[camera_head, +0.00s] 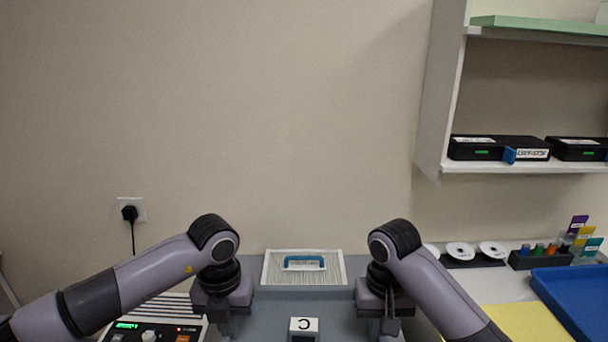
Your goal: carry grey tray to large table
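A flat grey surface (265,312), which looks like the grey tray, lies between my two grippers and is cut off by the bottom edge. The large table cannot be made out for certain.
A white-framed panel with a blue handle (304,264) sits behind the grey surface. A control box (150,336) is at left. At right are a blue tray (575,300), a yellow sheet (522,325), discs (460,251) and a tube rack (540,259). A wall shelf (510,168) holds black boxes.

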